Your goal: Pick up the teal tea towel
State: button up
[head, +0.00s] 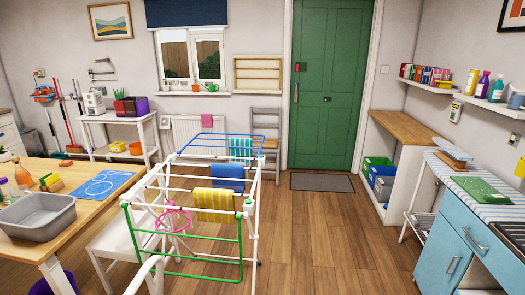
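A teal tea towel (240,149), with what look like paler stripes, hangs over a rail at the far end of the white clothes airer (172,180). It is small in this view, and its lower part is partly hidden behind a blue cloth (227,177) hanging nearer. A yellow striped cloth (215,205) hangs nearer still. My gripper is not in view.
A wooden table (60,230) with a grey basin (38,216) stands at left, a white chair (115,247) between it and the airer. Wooden floor (320,235) is clear right of the airer, up to the blue cabinet (462,250). A doormat (322,182) lies by the green door (328,85).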

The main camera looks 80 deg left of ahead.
aim_at(232, 142)
jog(key=u, duration=2.45)
jog(key=z, duration=0.2)
jog(key=l+z, duration=0.15)
jog(key=l, duration=0.2)
jog(key=i+l+z, duration=0.15)
jog(key=l, duration=0.2)
jog(key=i+l+z, duration=0.15)
jog(key=l, duration=0.2)
jog(key=i+l, duration=1.05)
jog(key=i+j+u, duration=0.1)
jog(key=i+u, duration=0.15)
jog(key=i, duration=0.6)
jog(key=i+l+u, duration=0.1)
jog(key=i+u, duration=0.15)
jog(key=i, duration=0.6)
jog(key=i+z, duration=0.25)
jog(key=i, duration=1.4)
jog(key=i+u, duration=0.35)
jog(key=i+l+u, duration=0.2)
jog(key=i+u, duration=0.2)
jog(key=i+l+u, duration=0.35)
jog(key=i+j, duration=0.05)
jog(key=j, duration=0.05)
